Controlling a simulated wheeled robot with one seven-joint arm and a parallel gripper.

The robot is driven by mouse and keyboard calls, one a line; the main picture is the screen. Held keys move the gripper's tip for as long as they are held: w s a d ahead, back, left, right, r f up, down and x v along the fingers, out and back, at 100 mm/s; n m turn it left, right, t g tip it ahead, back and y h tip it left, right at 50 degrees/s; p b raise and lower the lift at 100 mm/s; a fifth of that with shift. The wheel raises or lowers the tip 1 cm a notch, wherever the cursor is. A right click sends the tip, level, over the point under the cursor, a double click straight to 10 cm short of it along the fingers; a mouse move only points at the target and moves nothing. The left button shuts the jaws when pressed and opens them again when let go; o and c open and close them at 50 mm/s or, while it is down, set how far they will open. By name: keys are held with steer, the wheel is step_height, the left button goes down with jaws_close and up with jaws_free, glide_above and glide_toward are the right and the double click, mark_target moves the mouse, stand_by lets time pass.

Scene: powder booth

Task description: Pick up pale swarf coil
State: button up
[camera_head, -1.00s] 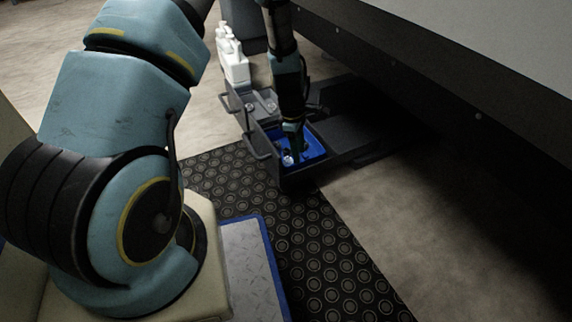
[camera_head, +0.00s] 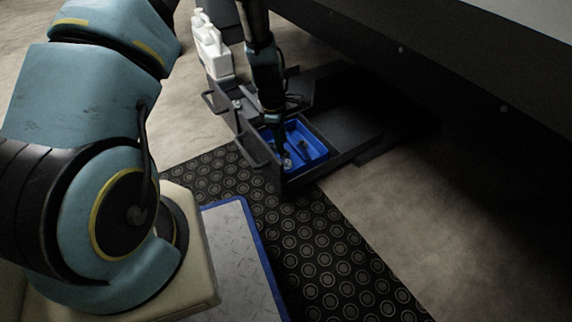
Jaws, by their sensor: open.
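The pale swarf coil (camera_head: 287,163) is a small light lump in the front left part of a blue tray (camera_head: 316,151). The tray sits in a dark grey cart (camera_head: 297,182). My gripper (camera_head: 281,150) points down into the tray, at or just above the coil. The jaws are open but small and dark here. I cannot tell whether the fingers are around the coil or beside it.
A dark object (camera_head: 303,147) lies in the tray right of the gripper. White jugs (camera_head: 212,48) stand behind the cart's left end. A dark overhanging structure (camera_head: 440,70) runs along the right. A black ringed mat (camera_head: 312,243) covers the floor in front.

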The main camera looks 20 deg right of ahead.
mark_target(287, 161)
steer(key=f+b, duration=0.1)
steer(key=f, duration=0.1)
steer(key=f+b, duration=0.2)
steer(key=f, duration=0.1)
steer(key=s+d+f+b, duration=0.1)
steer(key=f, duration=0.2)
steer(key=shift+d+b, duration=0.1)
steer(key=shift+b, duration=0.3)
jaws_close()
